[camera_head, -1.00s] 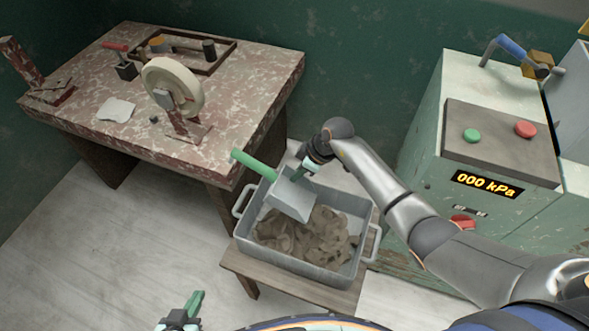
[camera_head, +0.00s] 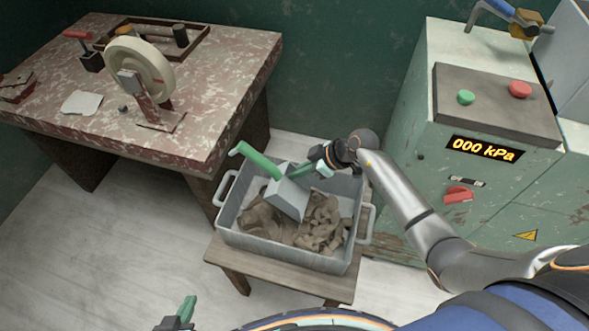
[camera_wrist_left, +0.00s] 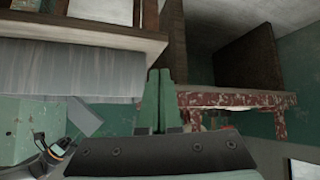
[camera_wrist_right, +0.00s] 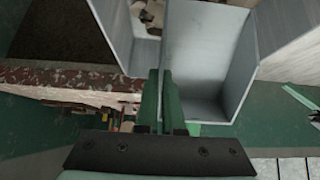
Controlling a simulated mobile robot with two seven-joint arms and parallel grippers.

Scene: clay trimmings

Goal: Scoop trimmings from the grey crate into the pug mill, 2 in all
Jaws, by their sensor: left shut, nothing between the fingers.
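The grey crate (camera_head: 290,258) holds a layer of brown clay trimmings (camera_head: 320,225). A scoop with a grey metal pan (camera_head: 287,197) and green handle (camera_head: 258,160) is tilted in the crate, its pan low among the trimmings. My right gripper (camera_head: 305,171) is shut on the scoop near where pan and handle meet; its fingers also show in the right wrist view (camera_wrist_right: 162,98) against the pan (camera_wrist_right: 208,60). The pug mill (camera_head: 405,180) stands at right. My left gripper (camera_head: 187,309) is shut and empty, in front left of the crate.
The crate stands on a low wooden stool (camera_head: 280,278). A marbled table (camera_head: 225,75) with a cream wheel (camera_head: 140,72), a tray and tools stands at left. The mill carries a control panel (camera_head: 495,105) and a display (camera_head: 483,149) reading 000 kPa. Floor is clear at left.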

